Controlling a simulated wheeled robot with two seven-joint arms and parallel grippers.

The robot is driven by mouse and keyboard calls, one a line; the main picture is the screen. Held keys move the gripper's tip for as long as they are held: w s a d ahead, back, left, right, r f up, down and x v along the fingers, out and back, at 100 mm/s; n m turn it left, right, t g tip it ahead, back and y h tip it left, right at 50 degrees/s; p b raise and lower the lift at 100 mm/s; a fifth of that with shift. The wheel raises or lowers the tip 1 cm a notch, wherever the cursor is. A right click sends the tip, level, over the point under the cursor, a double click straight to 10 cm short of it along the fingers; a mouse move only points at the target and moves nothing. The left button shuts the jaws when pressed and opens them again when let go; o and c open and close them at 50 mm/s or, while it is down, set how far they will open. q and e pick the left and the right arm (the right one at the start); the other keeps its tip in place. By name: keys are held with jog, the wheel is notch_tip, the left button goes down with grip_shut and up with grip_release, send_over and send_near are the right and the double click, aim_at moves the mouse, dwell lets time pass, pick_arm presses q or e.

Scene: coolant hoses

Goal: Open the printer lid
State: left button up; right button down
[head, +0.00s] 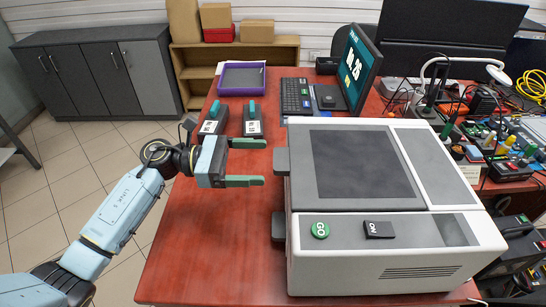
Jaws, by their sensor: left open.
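The printer (480,252) is a large white and grey box on the red table. Its lid (365,165), a grey frame around a dark panel, lies flat on top and looks shut. Two dark grey tabs stick out from the printer's left side, an upper tab (281,161) and a lower tab (278,228). My left gripper (262,163) is open and empty, its green fingers pointing right towards the upper tab, a small gap short of it. My right gripper is not in view.
A green GO button (320,230) and a black ON switch (380,229) sit on the printer's front panel. Two labelled devices (253,120) stand behind my gripper, with a purple tray (242,78), keyboard (295,95) and monitor (357,70) beyond. The table's front left is clear.

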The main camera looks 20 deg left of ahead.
pick_arm(q)
jog(key=shift+x, duration=2.25)
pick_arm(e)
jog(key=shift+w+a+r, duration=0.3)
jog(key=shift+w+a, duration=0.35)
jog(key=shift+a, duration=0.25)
pick_arm(q)
jog(key=shift+c, duration=0.2)
